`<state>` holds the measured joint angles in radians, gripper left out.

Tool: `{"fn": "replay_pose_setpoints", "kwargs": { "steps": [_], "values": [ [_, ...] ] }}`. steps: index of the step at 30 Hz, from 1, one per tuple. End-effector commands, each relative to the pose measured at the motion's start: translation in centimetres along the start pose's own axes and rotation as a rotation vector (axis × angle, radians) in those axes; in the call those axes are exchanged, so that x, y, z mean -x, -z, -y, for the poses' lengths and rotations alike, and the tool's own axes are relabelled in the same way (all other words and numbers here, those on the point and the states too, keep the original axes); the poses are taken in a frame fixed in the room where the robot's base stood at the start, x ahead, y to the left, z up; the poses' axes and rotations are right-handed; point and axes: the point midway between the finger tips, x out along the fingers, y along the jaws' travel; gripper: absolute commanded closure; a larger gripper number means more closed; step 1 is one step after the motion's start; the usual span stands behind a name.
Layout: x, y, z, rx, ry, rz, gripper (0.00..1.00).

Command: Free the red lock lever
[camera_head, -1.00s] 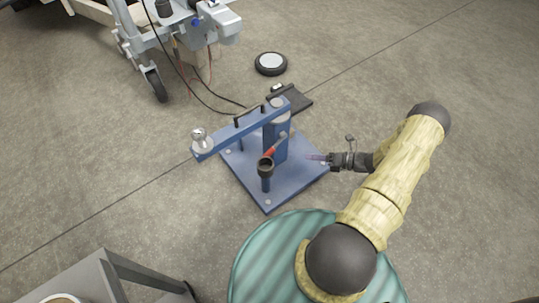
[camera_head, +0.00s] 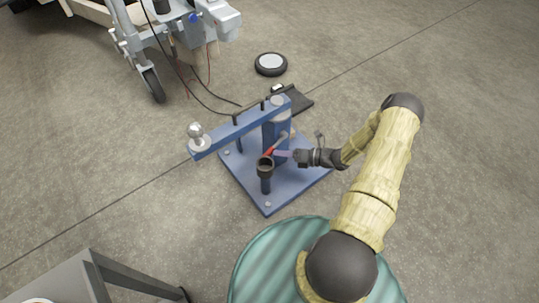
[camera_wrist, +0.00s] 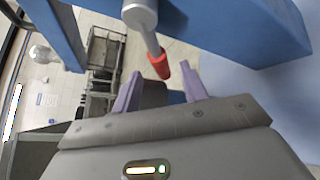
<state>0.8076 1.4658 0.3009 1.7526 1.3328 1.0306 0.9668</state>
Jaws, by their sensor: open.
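The red lock lever (camera_head: 269,152) is on the blue stand, beside its upright post. In the wrist view its red tip (camera_wrist: 160,66) hangs from a grey rod under a blue beam. My gripper (camera_head: 283,153) comes in from the right, close to the lever. In the wrist view my gripper (camera_wrist: 162,70) is open, with a purple finger on each side of the red tip. The tip appears between the fingertips, nearer the middle; I cannot tell whether either finger touches it.
The blue beam (camera_head: 238,128) with a ball hitch (camera_head: 196,132) crosses above the blue base plate (camera_head: 300,184). A dark cup on a short post (camera_head: 265,172) stands in front of the lever. A trailer frame (camera_head: 135,45) and loose wheel (camera_head: 271,64) are behind.

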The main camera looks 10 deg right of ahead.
Motion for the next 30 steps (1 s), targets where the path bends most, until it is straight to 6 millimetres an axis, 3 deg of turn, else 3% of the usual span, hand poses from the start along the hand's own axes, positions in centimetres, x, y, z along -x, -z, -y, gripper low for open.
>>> {"fn": "replay_pose_setpoints", "kwargs": {
  "steps": [3,9,20,27,30],
  "values": [
    [-2.3,0.2,0.3,0.001,-0.003,-0.001,0.57],
    [-4.9,0.1,0.2,0.001,-0.002,0.0,0.57],
    [-5.4,-0.1,0.0,0.001,0.0,0.001,0.57],
    [-5.4,-0.1,0.0,0.0,0.0,0.001,1.0],
    [-5.4,-0.1,0.0,0.0,0.0,0.001,1.0]
  ]
}}
